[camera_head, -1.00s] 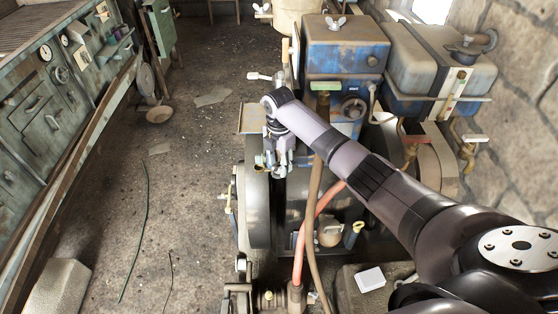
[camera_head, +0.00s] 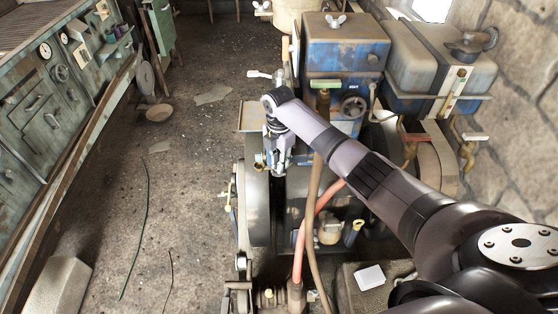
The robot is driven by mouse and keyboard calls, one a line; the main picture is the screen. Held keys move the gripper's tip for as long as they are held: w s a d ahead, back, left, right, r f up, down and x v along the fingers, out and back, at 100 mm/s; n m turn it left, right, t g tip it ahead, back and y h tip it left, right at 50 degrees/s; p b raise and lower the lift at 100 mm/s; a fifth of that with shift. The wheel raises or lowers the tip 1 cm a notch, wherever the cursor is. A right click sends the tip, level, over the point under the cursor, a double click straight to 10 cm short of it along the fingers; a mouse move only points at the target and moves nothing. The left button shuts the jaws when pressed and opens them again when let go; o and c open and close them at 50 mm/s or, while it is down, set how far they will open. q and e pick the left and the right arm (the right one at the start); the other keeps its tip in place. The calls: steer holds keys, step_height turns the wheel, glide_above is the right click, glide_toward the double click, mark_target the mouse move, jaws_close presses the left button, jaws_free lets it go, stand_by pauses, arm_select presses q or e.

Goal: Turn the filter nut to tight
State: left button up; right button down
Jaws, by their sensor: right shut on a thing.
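My right arm reaches in from the lower right across the engine. My right gripper (camera_head: 278,166) points down over the top of the engine, beside the big dark flywheel (camera_head: 258,210). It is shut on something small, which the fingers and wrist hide. I take this to be the filter nut, but its shape and turn cannot be made out. My left gripper is not in view.
The engine's blue tank box (camera_head: 343,62) stands behind the gripper, and a second blue-grey tank (camera_head: 430,65) is at the right. A red hose (camera_head: 299,245) and a brown hose (camera_head: 312,200) run in front.

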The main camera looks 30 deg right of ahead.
steer(key=shift+r+m+p, duration=0.2)
steer(key=shift+m+p, duration=0.35)
steer(key=shift+m, duration=0.05)
steer(key=shift+f+m+p, duration=0.15)
steer(key=shift+m+p, duration=0.2)
steer(key=shift+m, duration=0.55)
steer(key=c, duration=1.5)
jaws_free()
steer(key=shift+o, duration=0.2)
